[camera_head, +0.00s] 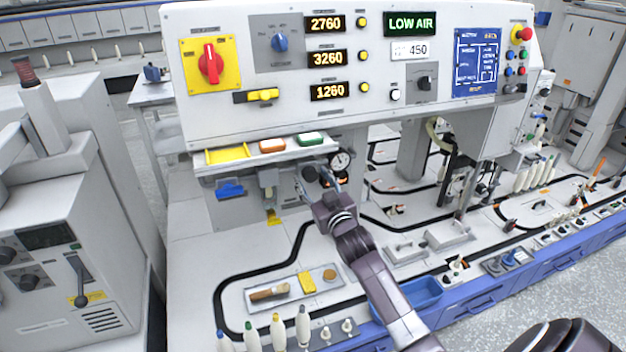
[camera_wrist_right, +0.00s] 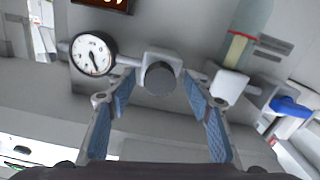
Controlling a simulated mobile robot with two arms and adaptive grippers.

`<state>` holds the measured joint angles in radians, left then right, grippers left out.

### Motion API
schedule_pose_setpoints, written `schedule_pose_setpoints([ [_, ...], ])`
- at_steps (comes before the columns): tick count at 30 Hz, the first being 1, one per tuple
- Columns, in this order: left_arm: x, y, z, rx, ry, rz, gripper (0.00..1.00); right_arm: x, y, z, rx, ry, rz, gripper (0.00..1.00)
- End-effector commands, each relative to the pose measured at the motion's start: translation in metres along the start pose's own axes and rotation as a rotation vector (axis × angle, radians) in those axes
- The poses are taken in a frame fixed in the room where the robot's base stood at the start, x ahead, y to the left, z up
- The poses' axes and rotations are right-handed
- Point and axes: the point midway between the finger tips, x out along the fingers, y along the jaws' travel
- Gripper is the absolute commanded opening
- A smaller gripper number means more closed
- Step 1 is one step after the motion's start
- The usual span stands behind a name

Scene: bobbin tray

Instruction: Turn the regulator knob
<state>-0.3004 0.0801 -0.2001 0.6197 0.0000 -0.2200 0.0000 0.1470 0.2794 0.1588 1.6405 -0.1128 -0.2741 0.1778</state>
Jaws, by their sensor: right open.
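The regulator knob (camera_wrist_right: 160,78) is a round dark grey cap on a pale regulator body, near the middle of the right wrist view. A round white pressure gauge (camera_wrist_right: 93,54) with a black rim is attached beside it; the gauge also shows in the head view (camera_head: 341,160), below the panel. My right gripper (camera_wrist_right: 158,96) is open, with one blue-padded finger on each side of the knob. I cannot tell whether either finger touches it. In the head view my right gripper (camera_head: 322,187) partly covers the regulator. My left gripper is not in view.
The control panel (camera_head: 350,105) overhangs the regulator. A shelf with a yellow tray (camera_head: 227,156) sits to its left. A clear bowl-like part (camera_wrist_right: 246,35) and a blue lever (camera_wrist_right: 290,106) are right of the knob in the wrist view.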

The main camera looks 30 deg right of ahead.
Motion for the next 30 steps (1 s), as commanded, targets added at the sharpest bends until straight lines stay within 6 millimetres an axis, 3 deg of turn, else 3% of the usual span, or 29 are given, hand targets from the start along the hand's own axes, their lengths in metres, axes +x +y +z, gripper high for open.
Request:
schedule_pose_setpoints([
  [2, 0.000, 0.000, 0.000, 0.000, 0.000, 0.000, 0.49, 0.000, 0.000, 0.000, 0.000, 0.000, 0.000, 0.43],
  [12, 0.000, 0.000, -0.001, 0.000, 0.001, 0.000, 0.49, 0.000, 0.000, 0.000, 0.000, 0.000, 0.000, 0.05],
  [22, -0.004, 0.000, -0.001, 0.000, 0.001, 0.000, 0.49, 0.000, -0.001, -0.001, 0.049, -0.001, 0.000, 0.05],
  [30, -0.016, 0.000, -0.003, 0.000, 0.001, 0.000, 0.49, 0.000, 0.000, -0.002, 0.222, -0.002, 0.001, 0.05],
])
